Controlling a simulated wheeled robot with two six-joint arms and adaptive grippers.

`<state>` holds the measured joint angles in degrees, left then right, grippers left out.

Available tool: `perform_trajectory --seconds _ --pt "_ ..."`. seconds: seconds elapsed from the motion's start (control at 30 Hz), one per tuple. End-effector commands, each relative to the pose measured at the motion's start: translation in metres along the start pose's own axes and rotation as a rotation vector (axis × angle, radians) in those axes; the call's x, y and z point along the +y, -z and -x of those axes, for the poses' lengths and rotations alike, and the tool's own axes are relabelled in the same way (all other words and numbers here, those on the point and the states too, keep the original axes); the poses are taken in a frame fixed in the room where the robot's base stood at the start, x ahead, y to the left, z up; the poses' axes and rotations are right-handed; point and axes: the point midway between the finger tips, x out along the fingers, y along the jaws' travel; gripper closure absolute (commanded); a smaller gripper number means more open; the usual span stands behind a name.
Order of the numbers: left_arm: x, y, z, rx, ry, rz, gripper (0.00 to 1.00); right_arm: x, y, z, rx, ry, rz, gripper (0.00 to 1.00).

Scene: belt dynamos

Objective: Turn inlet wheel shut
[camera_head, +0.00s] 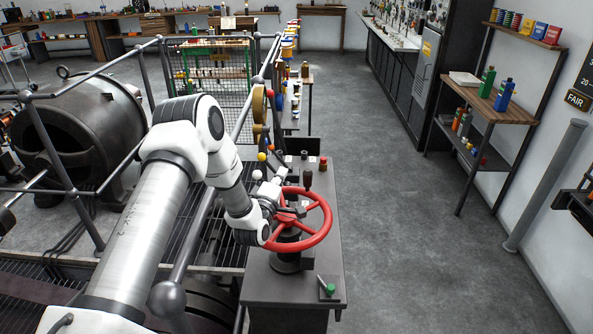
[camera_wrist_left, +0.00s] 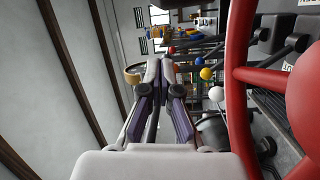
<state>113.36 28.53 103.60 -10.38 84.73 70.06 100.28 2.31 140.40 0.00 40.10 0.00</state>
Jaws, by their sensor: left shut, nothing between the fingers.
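The red inlet wheel (camera_head: 329,218) stands on a dark post on the grey console (camera_head: 262,285). In the left wrist view its thick red rim (camera_wrist_left: 238,90) fills the right side. My left arm reaches in from the left, and my left gripper (camera_head: 291,212) is at the wheel's left and upper part, over its spokes. In the wrist view the left gripper's fingers (camera_wrist_left: 160,68) are close together with nothing between them, beside the rim. Whether they touch the wheel I cannot tell. My right gripper is not in view.
Levers with yellow (camera_wrist_left: 206,73), red (camera_wrist_left: 172,50) and white (camera_wrist_left: 216,94) knobs stand near the wheel. A small green-ended handle (camera_head: 327,289) sits on the console's front. Railings and a dark dynamo (camera_head: 75,135) are at left. The floor (camera_head: 410,240) right of the console is clear.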

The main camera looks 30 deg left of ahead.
Motion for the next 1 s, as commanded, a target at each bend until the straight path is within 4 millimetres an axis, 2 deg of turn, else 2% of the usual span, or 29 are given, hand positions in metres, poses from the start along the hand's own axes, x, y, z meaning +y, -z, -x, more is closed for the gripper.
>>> perform_trajectory --seconds 0.1,0.2,0.3,0.43,1.0 --pt "0.003 0.0 -0.026 0.0 -0.001 -0.003 1.0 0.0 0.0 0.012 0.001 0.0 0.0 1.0" --pt "0.004 -0.004 -0.043 -0.004 0.001 -0.002 1.0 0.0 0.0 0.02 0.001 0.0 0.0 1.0" --pt "0.003 -0.023 -0.034 -0.005 0.004 -0.001 1.0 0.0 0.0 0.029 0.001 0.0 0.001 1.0" --pt "0.001 -0.035 -0.03 -0.003 0.002 0.0 1.0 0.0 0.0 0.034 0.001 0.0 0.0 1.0" --pt "-0.001 -0.04 -0.028 -0.017 -0.002 0.002 1.0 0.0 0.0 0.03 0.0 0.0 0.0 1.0"
